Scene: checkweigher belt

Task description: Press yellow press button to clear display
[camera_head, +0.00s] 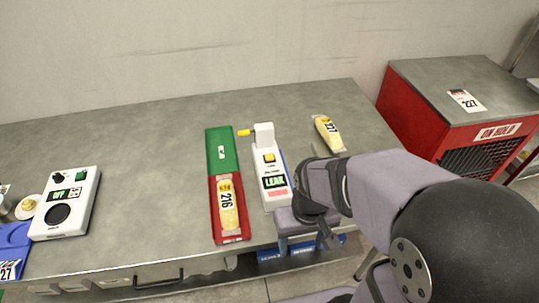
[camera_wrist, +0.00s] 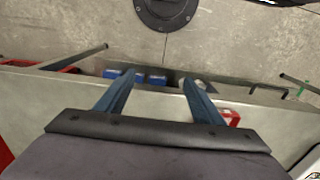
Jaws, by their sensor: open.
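The yellow press button (camera_head: 269,157) is on the upper face of a narrow white unit (camera_head: 264,135) in the middle of the table. Below the button is a lit green display (camera_head: 273,182) with dark letters, partly legible. My gripper (camera_head: 312,247) is at the table's front edge, to the right of and nearer than the white unit, pointing downward and clear of the button. In the wrist view my gripper (camera_wrist: 158,80) has its two blue fingers spread with nothing between them. The button is not visible in the wrist view.
A yellow-tipped lever (camera_head: 243,132) sticks out left of the unit. Beside it, a green-and-red belt (camera_head: 222,155) carries a yellow pack (camera_head: 228,205) marked 216. Another yellow pack (camera_head: 327,133) lies to the right. A white control box (camera_head: 66,203) stands left. A red cabinet (camera_head: 450,110) stands right.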

